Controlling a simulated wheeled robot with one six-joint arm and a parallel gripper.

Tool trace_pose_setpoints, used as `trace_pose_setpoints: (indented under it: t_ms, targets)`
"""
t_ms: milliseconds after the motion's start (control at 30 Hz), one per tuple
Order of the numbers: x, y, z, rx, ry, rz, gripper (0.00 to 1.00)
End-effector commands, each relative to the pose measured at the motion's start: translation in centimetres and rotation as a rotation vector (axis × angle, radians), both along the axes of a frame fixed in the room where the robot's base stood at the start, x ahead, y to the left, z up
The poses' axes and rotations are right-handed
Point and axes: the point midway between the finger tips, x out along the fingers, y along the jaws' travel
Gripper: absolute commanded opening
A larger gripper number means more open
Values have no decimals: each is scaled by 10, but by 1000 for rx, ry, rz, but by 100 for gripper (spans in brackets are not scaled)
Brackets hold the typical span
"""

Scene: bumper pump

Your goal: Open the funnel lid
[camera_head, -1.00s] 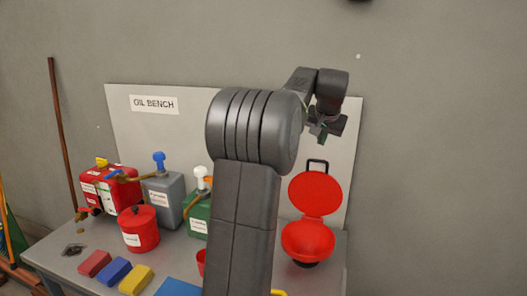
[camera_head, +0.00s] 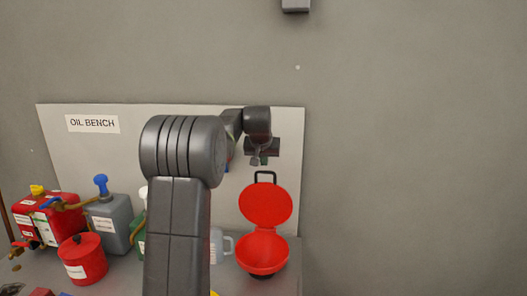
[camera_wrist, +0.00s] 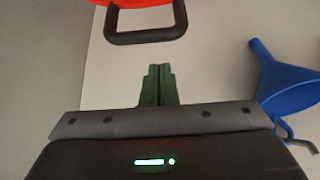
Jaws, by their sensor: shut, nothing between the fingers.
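The red funnel (camera_head: 262,253) stands at the right end of the bench. Its round red lid (camera_head: 265,204) is up, standing open on the hinge side behind the bowl, with a black loop handle (camera_head: 265,176) at its top. My gripper (camera_head: 259,160) is just above the handle in the head view, fingers shut and empty. In the wrist view, the green fingertips (camera_wrist: 158,72) are together, apart from the black handle (camera_wrist: 145,36). The lid's red edge (camera_wrist: 150,3) shows at the top there.
A blue funnel (camera_wrist: 285,78) is right of my fingers in the wrist view. A red can (camera_head: 83,259), a grey can (camera_head: 111,225) and a red jerrycan (camera_head: 58,221) stand on the left. The pale back panel (camera_head: 200,122) is behind the bench.

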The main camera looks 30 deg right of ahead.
Motion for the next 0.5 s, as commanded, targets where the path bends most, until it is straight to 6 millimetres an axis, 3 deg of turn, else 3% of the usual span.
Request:
trace_pose_setpoints:
  t_ms: [200,500]
  targets:
    - [-14,12,-4,1,1,0,0]
    - [-17,15,-6,0,0,0,0]
